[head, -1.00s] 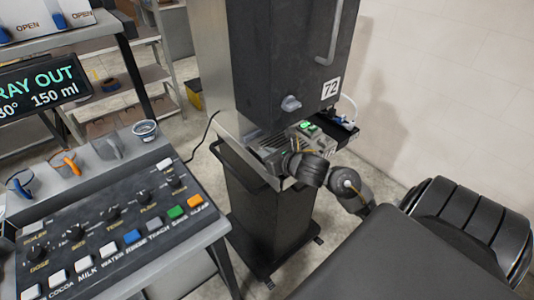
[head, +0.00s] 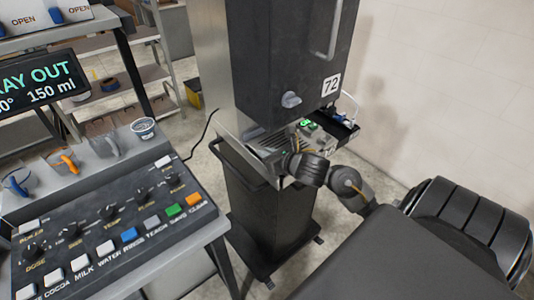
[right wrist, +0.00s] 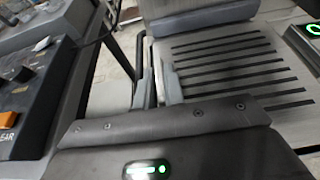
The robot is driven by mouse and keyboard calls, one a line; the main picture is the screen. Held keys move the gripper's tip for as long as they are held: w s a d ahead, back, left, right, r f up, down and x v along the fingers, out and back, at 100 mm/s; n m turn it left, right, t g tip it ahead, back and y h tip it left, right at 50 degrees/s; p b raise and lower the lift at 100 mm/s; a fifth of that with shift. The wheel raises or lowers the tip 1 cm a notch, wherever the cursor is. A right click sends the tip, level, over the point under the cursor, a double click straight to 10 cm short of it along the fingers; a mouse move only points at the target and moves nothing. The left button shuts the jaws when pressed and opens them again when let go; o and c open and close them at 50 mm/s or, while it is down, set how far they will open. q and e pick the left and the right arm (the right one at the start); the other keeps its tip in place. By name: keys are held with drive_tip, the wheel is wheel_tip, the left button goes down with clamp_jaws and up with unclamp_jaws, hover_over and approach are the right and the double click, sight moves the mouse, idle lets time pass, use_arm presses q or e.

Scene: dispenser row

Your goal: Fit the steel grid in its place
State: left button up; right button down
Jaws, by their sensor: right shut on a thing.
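The steel grid (head: 270,143) is a flat grey plate with dark parallel slots, low at the front of the tall dark dispenser (head: 290,60) marked 72. In the right wrist view the slotted grid (right wrist: 225,65) fills the upper middle and right. My right gripper (head: 288,150) is at the grid's near edge, with its dark wrist hiding part of it. In the right wrist view its two grey fingers (right wrist: 158,88) are closed on the grid's left edge. I cannot tell whether the grid is fully seated. My left gripper is out of view.
A control console (head: 110,235) with knobs and coloured buttons stands at left. A display (head: 40,85) reads "RAY OUT", cut off. A dark bin (head: 270,205) stands under the dispenser. A small ledge with a green light (head: 306,123) is right of the grid.

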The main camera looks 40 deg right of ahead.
drive_tip(key=shift+f+b, duration=0.4)
drive_tip(key=c, duration=1.4)
unclamp_jaws()
drive_tip(key=v, duration=0.7)
drive_tip(key=shift+s, duration=0.15)
drive_tip(key=shift+r+p+v, duration=0.2)
drive_tip(key=shift+p+v, duration=0.55)
drive_tip(key=shift+v, duration=0.45)
drive_tip(key=shift+s+a+r+p, duration=0.1)
drive_tip(key=shift+s+p, duration=0.25)
drive_tip(key=shift+s, duration=0.15)
